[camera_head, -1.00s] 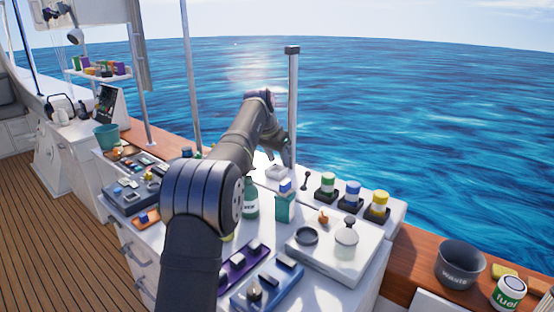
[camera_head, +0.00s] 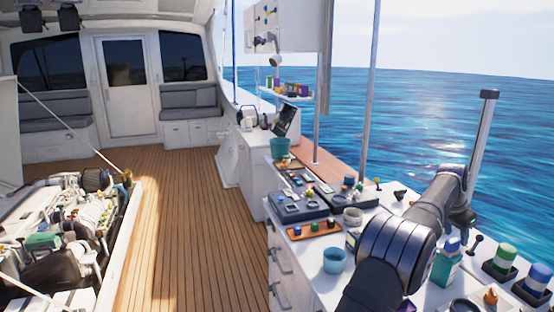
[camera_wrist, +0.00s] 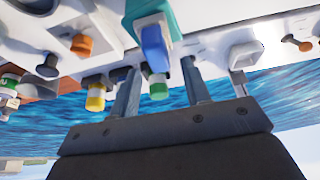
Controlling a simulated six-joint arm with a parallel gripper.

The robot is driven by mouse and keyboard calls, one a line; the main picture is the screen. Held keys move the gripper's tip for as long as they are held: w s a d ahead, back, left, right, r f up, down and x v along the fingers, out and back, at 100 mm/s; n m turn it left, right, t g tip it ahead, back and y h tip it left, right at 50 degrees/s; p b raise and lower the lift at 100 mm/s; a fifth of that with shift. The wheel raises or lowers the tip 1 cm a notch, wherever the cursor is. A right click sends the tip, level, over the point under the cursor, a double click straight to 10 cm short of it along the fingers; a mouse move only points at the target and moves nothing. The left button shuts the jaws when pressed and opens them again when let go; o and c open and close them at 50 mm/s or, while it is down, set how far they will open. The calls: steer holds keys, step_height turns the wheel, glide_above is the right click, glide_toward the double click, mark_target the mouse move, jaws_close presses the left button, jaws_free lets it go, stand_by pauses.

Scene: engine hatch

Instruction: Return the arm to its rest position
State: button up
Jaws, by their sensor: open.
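My gripper (camera_head: 463,217) is at the far side of the white worktop, at the end of my dark arm, pointing down. In the wrist view my gripper (camera_wrist: 161,66) shows two separated fingers with nothing held between them. A teal bottle with a blue cap (camera_wrist: 157,45) shows beyond the fingers, apart from them as far as I can tell. In the head view the teal bottle (camera_head: 445,266) stands right of my forearm. Green-lidded (camera_head: 502,260) and blue-lidded (camera_head: 536,283) jars sit in dark holders further right. My arm hides part of the worktop.
A metal pole (camera_head: 483,135) rises close behind my gripper. A blue cup (camera_head: 336,261), an orange tray (camera_head: 313,230) and dark parts trays (camera_head: 300,207) crowd the left of the worktop. The open engine hatch (camera_head: 60,240) is at left, with clear wooden deck (camera_head: 195,240) between.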

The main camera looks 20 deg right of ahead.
steer(key=shift+r, duration=0.65)
